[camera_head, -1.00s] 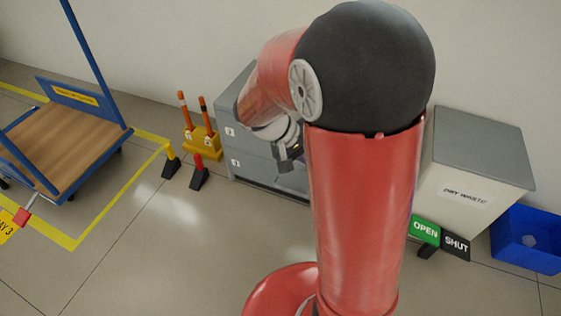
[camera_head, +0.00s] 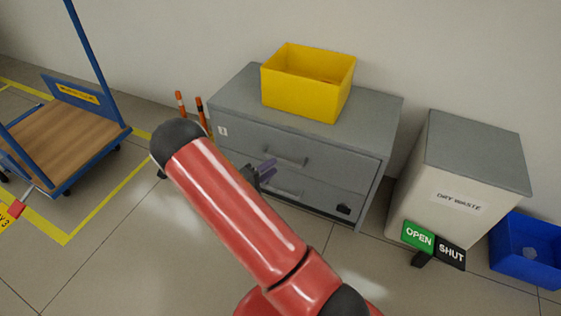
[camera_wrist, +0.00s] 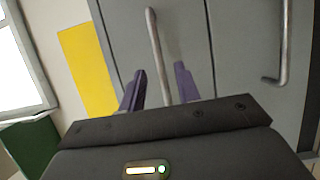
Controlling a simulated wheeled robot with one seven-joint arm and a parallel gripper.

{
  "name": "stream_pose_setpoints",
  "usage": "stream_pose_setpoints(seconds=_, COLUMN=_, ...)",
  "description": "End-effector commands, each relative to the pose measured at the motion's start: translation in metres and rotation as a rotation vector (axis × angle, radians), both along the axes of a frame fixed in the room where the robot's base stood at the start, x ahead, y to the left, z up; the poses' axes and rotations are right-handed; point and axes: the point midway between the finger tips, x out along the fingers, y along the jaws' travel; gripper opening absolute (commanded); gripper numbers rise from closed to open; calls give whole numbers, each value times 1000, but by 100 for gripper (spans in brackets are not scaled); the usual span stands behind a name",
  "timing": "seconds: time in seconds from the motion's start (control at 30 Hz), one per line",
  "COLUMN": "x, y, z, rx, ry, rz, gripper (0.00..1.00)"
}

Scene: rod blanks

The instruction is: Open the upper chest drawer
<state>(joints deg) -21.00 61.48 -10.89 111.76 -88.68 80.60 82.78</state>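The grey chest (camera_head: 380,112) stands against the wall with its drawers shut. The upper drawer (camera_head: 335,160) has a grey bar handle (camera_head: 290,160), which also shows in the wrist view (camera_wrist: 153,40). My gripper (camera_head: 267,171) is in front of the chest front, near the left part of the upper handle. In the wrist view its two purple fingers (camera_wrist: 161,82) are spread apart, with the upper handle lined up between them. I cannot tell how far the bar reaches in. The lower drawer's handle (camera_head: 285,192) is partly hidden by my gripper; in the wrist view it is at right (camera_wrist: 283,45).
A yellow bin (camera_head: 300,95) sits on the chest. Right of it are a white dry waste box (camera_head: 420,200), an open/shut sign (camera_head: 432,243) and a blue crate (camera_head: 510,262). Orange-striped posts (camera_head: 202,112) stand left, beyond them a blue trolley (camera_head: 70,140).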

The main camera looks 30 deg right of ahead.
Motion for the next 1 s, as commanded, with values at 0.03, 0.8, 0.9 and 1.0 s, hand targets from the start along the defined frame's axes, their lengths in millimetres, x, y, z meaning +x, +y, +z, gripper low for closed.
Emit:
stream_pose_setpoints(seconds=0.03, x=1, y=-10, z=0, rx=0, ry=0, rz=-5, gripper=33)
stream_pose_setpoints(seconds=0.8, x=14, y=-54, z=0, rx=1, ry=1, rz=-3, gripper=18)
stream_pose_setpoints(seconds=0.9, x=14, y=-54, z=0, rx=1, ry=1, rz=-3, gripper=5)
stream_pose_setpoints(seconds=1.0, x=14, y=-53, z=0, rx=1, ry=1, rz=-3, gripper=0)
